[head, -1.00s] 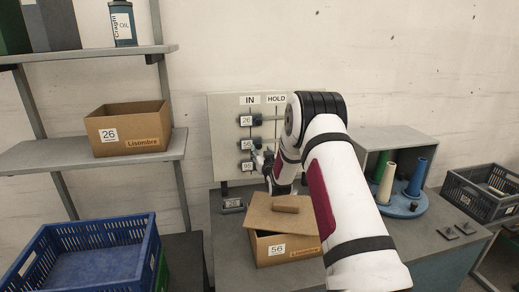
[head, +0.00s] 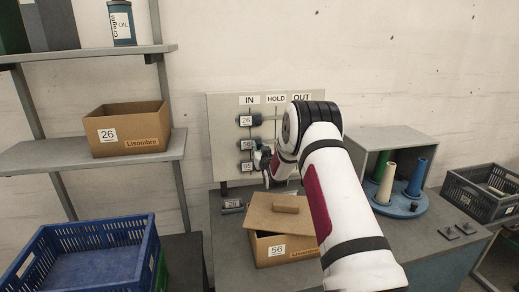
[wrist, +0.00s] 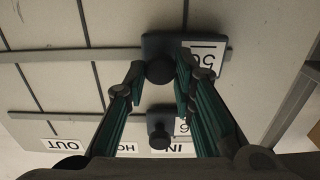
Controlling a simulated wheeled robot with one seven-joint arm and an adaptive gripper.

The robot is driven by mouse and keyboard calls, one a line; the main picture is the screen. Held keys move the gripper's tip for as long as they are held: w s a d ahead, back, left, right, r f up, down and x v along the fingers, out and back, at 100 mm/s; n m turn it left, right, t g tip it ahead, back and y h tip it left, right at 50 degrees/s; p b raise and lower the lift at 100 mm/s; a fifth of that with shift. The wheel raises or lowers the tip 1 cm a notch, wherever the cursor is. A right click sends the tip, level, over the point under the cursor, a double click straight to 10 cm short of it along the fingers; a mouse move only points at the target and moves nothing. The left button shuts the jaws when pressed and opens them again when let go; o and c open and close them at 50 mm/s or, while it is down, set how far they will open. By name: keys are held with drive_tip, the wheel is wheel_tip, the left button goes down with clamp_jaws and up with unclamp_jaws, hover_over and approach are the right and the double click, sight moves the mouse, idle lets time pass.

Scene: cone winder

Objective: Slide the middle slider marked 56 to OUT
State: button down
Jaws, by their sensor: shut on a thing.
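The middle slider marked 56 (head: 246,145) sits under the IN label on the upright panel, on its own horizontal rail. In the wrist view its dark plate and round knob (wrist: 160,73) show, with the 56 tag upside down beside them. My gripper (head: 262,159) is at this slider. In the wrist view, my gripper (wrist: 160,77) has one finger on each side of the knob and is shut on it. The OUT label (head: 301,97) is at the panel's upper right; it also shows at the lower left of the wrist view (wrist: 62,144).
Slider 26 (head: 246,120) is above and slider 95 (head: 246,167) below, both at IN. A lidded box marked 56 (head: 277,250) stands on the bench in front of the panel. A grey open cabinet (head: 390,140) with coloured cones is to the right.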

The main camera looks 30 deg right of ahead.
drive_tip(key=s+d+b, duration=0.2)
drive_tip(key=s+d, duration=0.1)
drive_tip(key=d, duration=0.7)
drive_tip(key=s+d+b, duration=0.1)
drive_tip(key=s+d, duration=0.2)
drive_tip(key=d, duration=0.8)
drive_tip(key=shift+s+d+b, duration=0.15)
drive_tip(key=shift+d+b, duration=0.15)
drive_tip(key=shift+b, duration=0.05)
drive_tip(key=c, duration=1.3)
unclamp_jaws()
drive_tip(key=shift+d, duration=0.15)
drive_tip(key=shift+c, duration=0.2)
drive_tip(key=v, duration=1.2)
drive_tip(key=shift+r, duration=0.1)
